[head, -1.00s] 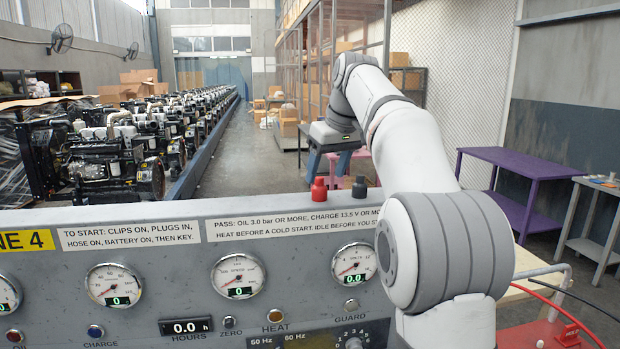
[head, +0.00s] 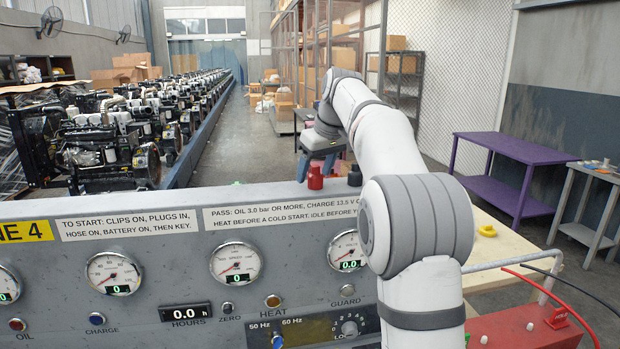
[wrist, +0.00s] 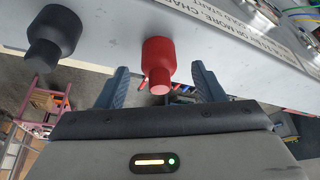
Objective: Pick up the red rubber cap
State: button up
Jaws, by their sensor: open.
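The red rubber cap (head: 315,177) stands on the top edge of the grey control panel in the head view. In the wrist view the red cap (wrist: 158,62) lies between and just beyond the fingertips of my gripper (wrist: 158,75), which is open and empty. The two blue fingers are on either side of the cap's line, with visible gaps. In the head view my gripper (head: 302,168) hangs just behind and left of the cap. Whether a finger touches the cap cannot be told.
A black cap (wrist: 54,36) stands beside the red one, and also shows in the head view (head: 355,176). The grey control panel (head: 190,202) carries gauges and labels. A yellow ring (head: 487,231) lies on a bench at the right. A purple table (head: 515,150) stands behind.

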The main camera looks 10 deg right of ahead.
jog(key=c, duration=1)
jog(key=shift+r, duration=0.15)
